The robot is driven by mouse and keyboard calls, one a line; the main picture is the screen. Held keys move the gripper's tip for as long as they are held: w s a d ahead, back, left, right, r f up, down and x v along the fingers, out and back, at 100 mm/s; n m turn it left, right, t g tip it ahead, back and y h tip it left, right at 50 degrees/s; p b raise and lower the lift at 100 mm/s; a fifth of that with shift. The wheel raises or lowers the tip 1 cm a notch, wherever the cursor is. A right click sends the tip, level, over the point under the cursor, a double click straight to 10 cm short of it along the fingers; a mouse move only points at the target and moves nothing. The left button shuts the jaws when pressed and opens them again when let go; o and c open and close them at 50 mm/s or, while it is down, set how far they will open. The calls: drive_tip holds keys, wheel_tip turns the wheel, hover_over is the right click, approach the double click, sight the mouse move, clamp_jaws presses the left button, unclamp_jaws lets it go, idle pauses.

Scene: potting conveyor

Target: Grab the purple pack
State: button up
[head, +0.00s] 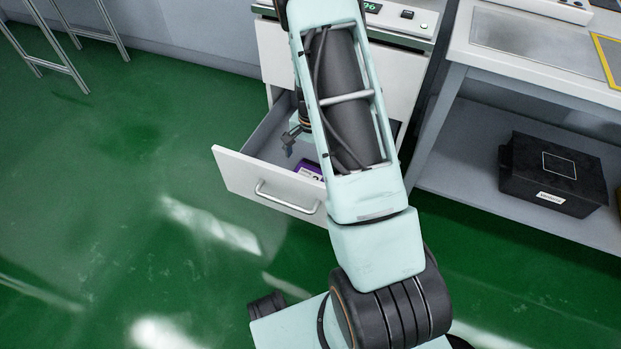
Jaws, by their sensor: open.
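The purple pack (308,170) lies inside the open drawer (268,181) of the white cabinet. Only part of it shows, with a pale marking on it; my arm covers the rest. My gripper (289,150) is open and points down into the drawer. It is to the left of the pack in the picture and appears apart from it. Its fingers are small here, and I cannot tell its exact height above the drawer floor.
The drawer front has a metal handle (287,197). To the right, a black box (553,174) sits on the lower shelf (470,150) of a bench. A metal-legged frame (60,55) stands at the upper left. The green floor to the left is clear.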

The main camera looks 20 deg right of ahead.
sight(310, 175)
wheel_tip(310, 175, down, 5)
drive_tip(key=shift+w+a+f+b, duration=0.1)
drive_tip(key=shift+w+f+b, duration=0.1)
drive_tip(key=shift+b, duration=0.95)
drive_tip(key=shift+r, duration=0.1)
drive_tip(key=c, duration=1.4)
